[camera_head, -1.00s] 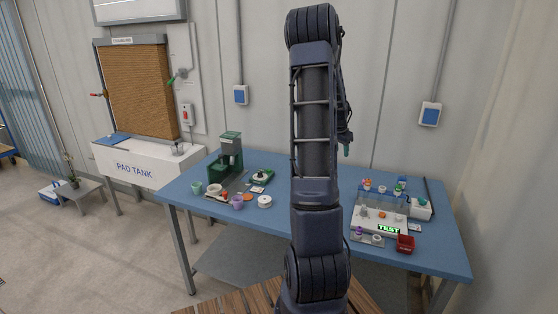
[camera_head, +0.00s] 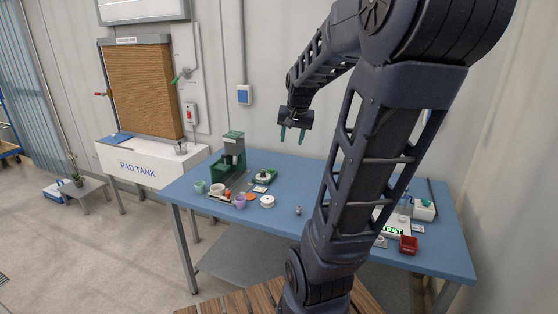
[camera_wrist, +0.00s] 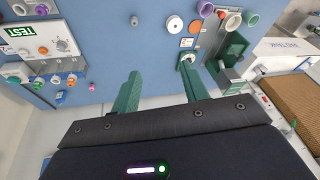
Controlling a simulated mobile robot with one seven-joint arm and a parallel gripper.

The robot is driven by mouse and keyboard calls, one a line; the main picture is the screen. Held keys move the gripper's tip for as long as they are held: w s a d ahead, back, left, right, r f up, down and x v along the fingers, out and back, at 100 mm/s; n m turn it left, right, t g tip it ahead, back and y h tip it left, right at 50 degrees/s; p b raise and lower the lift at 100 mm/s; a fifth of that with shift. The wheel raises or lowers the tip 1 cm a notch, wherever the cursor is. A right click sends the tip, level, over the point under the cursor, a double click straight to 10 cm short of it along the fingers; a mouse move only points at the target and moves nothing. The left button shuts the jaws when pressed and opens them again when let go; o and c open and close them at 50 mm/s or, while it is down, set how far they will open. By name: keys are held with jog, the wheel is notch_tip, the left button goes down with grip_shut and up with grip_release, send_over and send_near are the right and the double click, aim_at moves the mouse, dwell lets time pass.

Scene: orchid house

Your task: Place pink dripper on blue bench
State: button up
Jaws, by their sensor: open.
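The blue bench (camera_head: 300,178) spans the room in front of me; its top also fills much of the wrist view (camera_wrist: 105,35). My gripper (camera_head: 292,140) is open and empty, high above the bench's back part; its green fingers show in the wrist view (camera_wrist: 161,68). Small coloured pieces, one orange (camera_wrist: 72,81), stand by the test box (camera_wrist: 40,42) at the left of the wrist view, too small to tell apart. My arm hides part of that end in the head view.
A green machine (camera_head: 232,155), a lilac cup (camera_head: 241,202), a mint cup (camera_head: 200,187) and a white disc (camera_head: 267,201) stand at the bench's left. A small grey piece (camera_head: 298,210) stands mid-bench. A red bin (camera_head: 408,246) is at the right. The bench's middle is mostly bare.

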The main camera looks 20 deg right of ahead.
jog(key=s+a+n, duration=0.5)
jog(key=s+a, duration=0.6)
jog(key=s, duration=0.3)
jog(key=shift+s+n+t, duration=0.3)
jog(key=shift+n, duration=0.1)
